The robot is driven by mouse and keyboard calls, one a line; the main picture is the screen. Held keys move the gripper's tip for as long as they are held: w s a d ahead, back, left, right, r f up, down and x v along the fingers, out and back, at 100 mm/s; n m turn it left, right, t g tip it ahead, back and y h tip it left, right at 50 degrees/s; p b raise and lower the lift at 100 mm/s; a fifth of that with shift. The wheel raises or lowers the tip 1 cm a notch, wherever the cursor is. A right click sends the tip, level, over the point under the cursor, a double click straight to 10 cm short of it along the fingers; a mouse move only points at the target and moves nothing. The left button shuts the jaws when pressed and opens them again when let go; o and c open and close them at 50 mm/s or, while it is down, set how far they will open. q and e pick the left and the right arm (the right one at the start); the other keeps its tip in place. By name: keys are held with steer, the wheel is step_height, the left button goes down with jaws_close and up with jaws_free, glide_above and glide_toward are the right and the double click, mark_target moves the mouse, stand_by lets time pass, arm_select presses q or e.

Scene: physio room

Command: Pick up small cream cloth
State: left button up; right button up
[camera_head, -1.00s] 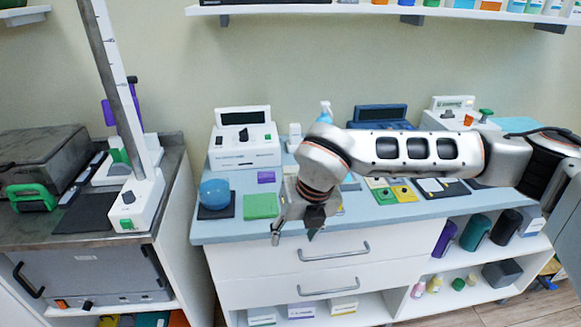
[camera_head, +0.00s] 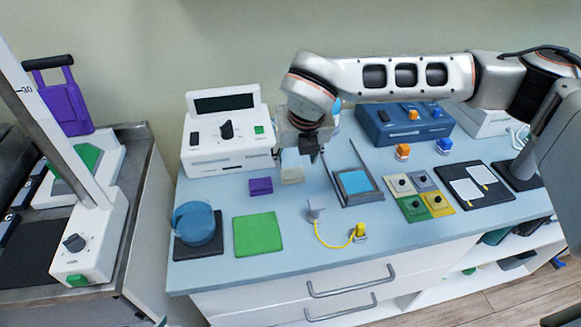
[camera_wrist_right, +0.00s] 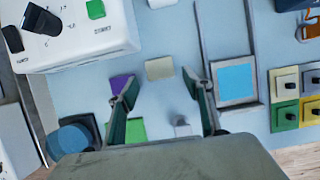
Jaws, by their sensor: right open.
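The small cream cloth (camera_head: 291,174) lies flat on the light blue countertop, just in front of the white console and right of a purple cloth. It also shows in the right wrist view (camera_wrist_right: 159,68), beyond and roughly between the two fingertips. My right gripper (camera_head: 310,155) is over the counter, close to the cloth and a little to its right in the head view, pointing down. In the wrist view its two fingers (camera_wrist_right: 160,84) are spread apart with nothing between them. Part of the cloth may be hidden behind the gripper in the head view. My left gripper is not in view.
The white console (camera_head: 226,135) stands close behind the cloth. The purple cloth (camera_head: 261,186), a green cloth (camera_head: 255,235) and a blue round pot (camera_head: 195,223) lie left. A framed tray (camera_head: 375,197) and a grey block with yellow cord (camera_head: 316,207) are nearby.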

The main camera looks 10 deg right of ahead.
mark_target(293, 173)
steer(key=shift+w+f, duration=0.1)
steer(key=shift+f, duration=0.7)
steer(key=x, duration=0.5)
steer(key=shift+a+f+p, duration=0.1)
steer(key=shift+a+p, duration=0.05)
steer(key=shift+p, duration=0.15)
steer(key=c, duration=0.7)
